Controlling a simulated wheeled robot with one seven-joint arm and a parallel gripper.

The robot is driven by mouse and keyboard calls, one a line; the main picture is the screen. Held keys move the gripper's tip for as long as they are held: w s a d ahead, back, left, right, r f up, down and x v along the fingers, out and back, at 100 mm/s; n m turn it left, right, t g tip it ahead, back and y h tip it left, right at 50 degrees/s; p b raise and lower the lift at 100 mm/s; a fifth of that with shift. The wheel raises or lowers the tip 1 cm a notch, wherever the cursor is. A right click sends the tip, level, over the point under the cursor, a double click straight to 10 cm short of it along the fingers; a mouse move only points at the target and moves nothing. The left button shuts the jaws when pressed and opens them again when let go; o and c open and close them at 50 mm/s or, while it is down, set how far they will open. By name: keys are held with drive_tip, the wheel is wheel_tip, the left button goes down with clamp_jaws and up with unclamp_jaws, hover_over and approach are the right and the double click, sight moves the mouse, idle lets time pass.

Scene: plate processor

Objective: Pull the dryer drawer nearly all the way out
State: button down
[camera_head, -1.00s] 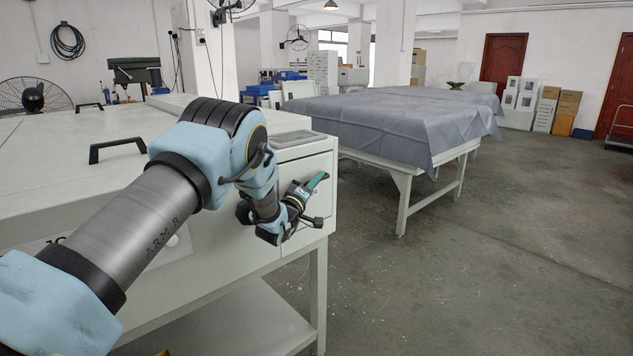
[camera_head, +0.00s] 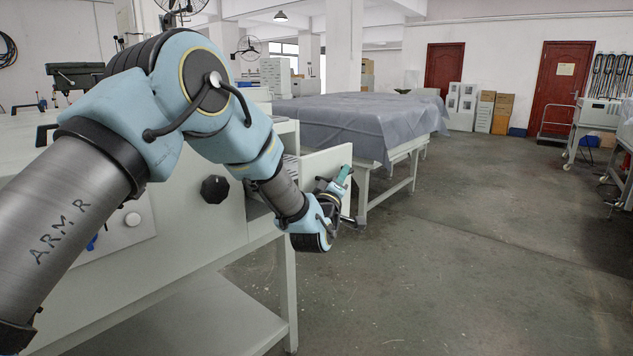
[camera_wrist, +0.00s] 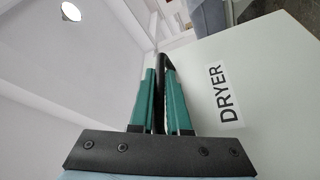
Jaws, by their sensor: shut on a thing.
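The dryer drawer's white front panel (camera_head: 322,168) stands out from the right end of the white machine (camera_head: 225,215) in the head view. In the wrist view the panel (camera_wrist: 265,85) fills the right side and bears a DRYER label (camera_wrist: 225,92). My gripper (camera_head: 340,186) is at the outer face of the panel. In the wrist view its green fingers (camera_wrist: 160,80) are shut on the black drawer handle (camera_wrist: 161,65), which shows between them. My forearm hides part of the drawer's side and the opening behind the panel.
A black knob (camera_head: 215,189) sits on the machine's front, left of the drawer. A cloth-covered table (camera_head: 350,120) stands behind and beyond the drawer. The grey floor (camera_head: 450,260) in front and to the right is open.

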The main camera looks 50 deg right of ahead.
drive_tip(key=s+a+b, duration=0.1)
drive_tip(key=s+b, duration=0.6)
drive_tip(key=s, duration=1.4)
drive_tip(key=shift+s+b, duration=0.3)
drive_tip(key=shift+a, duration=0.1)
drive_tip(key=c, duration=0.9)
unclamp_jaws()
drive_tip(key=b+v, duration=0.1)
drive_tip(key=v, duration=1)
